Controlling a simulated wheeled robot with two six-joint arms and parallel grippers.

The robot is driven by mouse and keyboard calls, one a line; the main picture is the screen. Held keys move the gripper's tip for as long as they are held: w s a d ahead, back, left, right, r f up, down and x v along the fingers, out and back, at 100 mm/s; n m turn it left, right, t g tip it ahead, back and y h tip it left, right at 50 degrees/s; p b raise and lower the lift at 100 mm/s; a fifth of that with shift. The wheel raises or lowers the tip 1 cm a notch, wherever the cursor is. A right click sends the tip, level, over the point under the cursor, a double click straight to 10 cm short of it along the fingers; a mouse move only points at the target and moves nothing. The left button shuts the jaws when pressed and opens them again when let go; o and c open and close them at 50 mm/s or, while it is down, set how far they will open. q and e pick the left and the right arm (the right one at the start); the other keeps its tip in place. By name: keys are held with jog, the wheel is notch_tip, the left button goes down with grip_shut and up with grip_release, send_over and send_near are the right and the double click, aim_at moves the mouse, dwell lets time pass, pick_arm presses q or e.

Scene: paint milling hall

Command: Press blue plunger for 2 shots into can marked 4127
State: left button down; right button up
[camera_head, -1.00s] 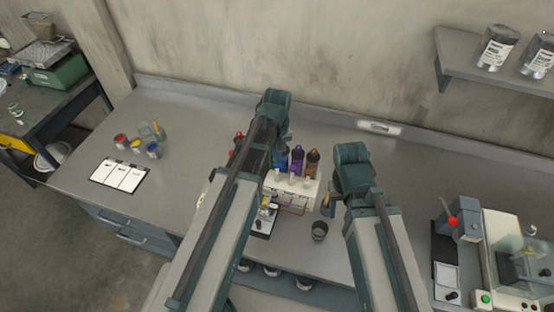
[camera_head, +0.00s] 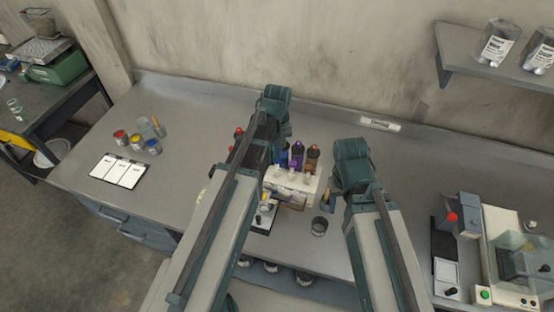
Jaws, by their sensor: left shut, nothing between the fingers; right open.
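A pale dispenser block (camera_head: 309,188) stands at the middle of the bench. A blue bottle (camera_head: 281,158), a purple bottle (camera_head: 297,156) and a brown bottle (camera_head: 312,157) rise behind it. No number is readable on any can. My arms hide both grippers; I cannot make out their fingers.
A white card (camera_head: 118,171) and several small paint pots (camera_head: 137,141) sit at the left of the bench. A machine with a green button (camera_head: 485,294) stands at the right. The bench between card and left arm is clear.

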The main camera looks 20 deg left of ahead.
pick_arm(q)
jog(key=shift+f+b, duration=1.25)
jog(key=shift+f, duration=0.15)
jog(key=shift+r, duration=0.15)
jog(key=shift+r+p, duration=1.65)
jog(key=shift+p, duration=0.15)
notch_tip(320, 180, up, 5)
jog(key=p, duration=0.5)
jog(key=shift+r, duration=0.1)
